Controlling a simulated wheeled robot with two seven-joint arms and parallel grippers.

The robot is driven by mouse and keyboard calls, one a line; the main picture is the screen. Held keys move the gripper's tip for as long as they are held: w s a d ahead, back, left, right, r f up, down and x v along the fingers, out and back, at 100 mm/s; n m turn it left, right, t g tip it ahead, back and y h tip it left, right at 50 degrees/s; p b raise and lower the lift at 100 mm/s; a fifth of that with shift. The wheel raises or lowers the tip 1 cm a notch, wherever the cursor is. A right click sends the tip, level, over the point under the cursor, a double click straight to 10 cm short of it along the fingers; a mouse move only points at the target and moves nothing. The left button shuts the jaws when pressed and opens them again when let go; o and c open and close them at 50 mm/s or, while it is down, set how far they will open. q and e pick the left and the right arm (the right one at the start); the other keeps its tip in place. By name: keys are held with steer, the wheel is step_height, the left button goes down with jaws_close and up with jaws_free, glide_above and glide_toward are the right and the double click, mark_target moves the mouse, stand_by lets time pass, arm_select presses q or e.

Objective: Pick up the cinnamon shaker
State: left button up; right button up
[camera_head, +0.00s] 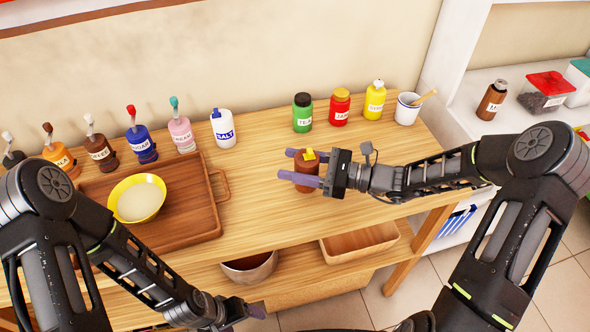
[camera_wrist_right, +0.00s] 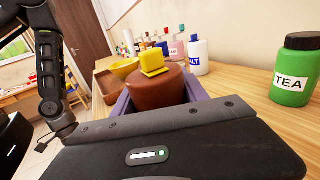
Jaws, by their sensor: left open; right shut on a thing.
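A brown shaker with a yellow top (camera_head: 306,172), which I take to be the cinnamon shaker, is at the middle of the wooden table; its label is not visible. My right gripper (camera_head: 300,170) comes from the right and is shut on it, one finger on each side. In the right wrist view the brown shaker (camera_wrist_right: 158,88) sits between the purple fingers (camera_wrist_right: 158,95). I cannot tell whether its base touches the table. My left gripper (camera_head: 245,312) is low in front of the table, open and apart from the shaker.
A wooden tray (camera_head: 208,218) with a yellow bowl (camera_head: 122,192) is at left. Several sauce bottles line the back left, near the salt bottle (camera_head: 223,130). Behind the shaker stand the green tea jar (camera_head: 302,115), red jar (camera_head: 340,108), yellow bottle (camera_head: 375,102) and white mug (camera_head: 407,110).

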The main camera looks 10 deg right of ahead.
step_height(320, 180, up, 8)
steer(key=shift+f, duration=0.2)
stand_by(0.6)
